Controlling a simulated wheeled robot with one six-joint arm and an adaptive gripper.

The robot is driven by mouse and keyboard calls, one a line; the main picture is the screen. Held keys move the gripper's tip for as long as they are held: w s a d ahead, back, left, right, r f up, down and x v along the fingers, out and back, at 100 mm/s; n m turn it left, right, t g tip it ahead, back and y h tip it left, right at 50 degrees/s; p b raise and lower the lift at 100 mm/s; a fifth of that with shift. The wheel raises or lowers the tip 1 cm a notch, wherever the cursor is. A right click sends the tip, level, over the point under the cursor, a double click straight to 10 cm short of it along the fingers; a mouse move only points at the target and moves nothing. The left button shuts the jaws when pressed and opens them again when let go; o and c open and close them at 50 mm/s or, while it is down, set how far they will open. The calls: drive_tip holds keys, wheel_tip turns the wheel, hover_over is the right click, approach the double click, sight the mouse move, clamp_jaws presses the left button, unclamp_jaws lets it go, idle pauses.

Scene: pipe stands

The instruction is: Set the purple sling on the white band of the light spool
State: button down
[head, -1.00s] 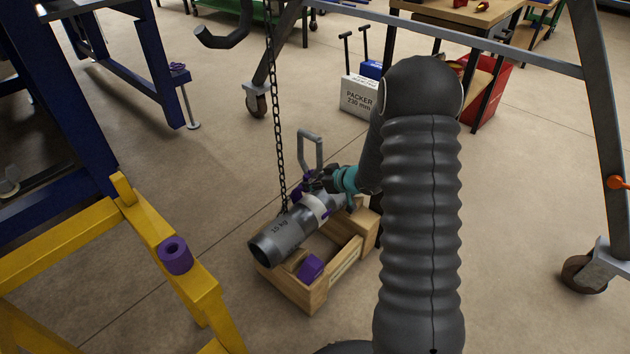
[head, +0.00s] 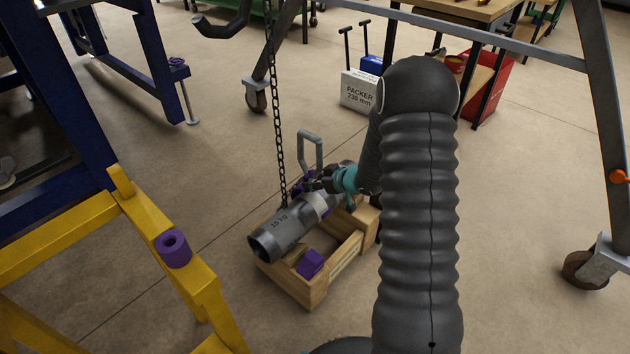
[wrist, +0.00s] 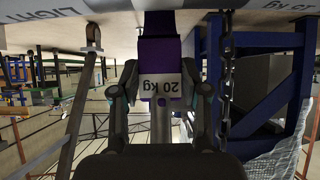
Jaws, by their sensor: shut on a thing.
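The light spool (head: 280,230) is a grey pipe marked 15 kg, lying tilted over a wooden cradle. Its white band (head: 322,204) is around the middle, partly hidden by my gripper. In the wrist view the spool (wrist: 260,5) crosses the top edge, its lettering upside down. My gripper (head: 318,184) is just above the band, shut on the purple sling. In the wrist view the sling (wrist: 160,60), with a white 20 kg tag, is between my gripper's fingers (wrist: 163,92) and reaches up to the spool. I cannot tell whether it touches the band.
The wooden cradle (head: 343,262) holds a purple block (head: 310,263). A black chain (head: 276,110) hangs beside the spool, near a grey metal loop (head: 310,148). A yellow stand (head: 200,290) with a purple roller (head: 173,249) is at left. A grey wheeled frame (head: 605,150) stands right.

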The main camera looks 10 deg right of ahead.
drive_tip(key=shift+f+b, duration=0.75)
drive_tip(key=shift+f, duration=0.4)
drive_tip(key=c, duration=1)
unclamp_jaws()
drive_tip(key=shift+o, duration=0.2)
drive_tip(key=shift+o, duration=0.6)
drive_tip(key=shift+o, duration=0.5)
drive_tip(key=shift+o, duration=0.4)
drive_tip(key=shift+o, duration=0.5)
drive_tip(key=shift+o, duration=0.3)
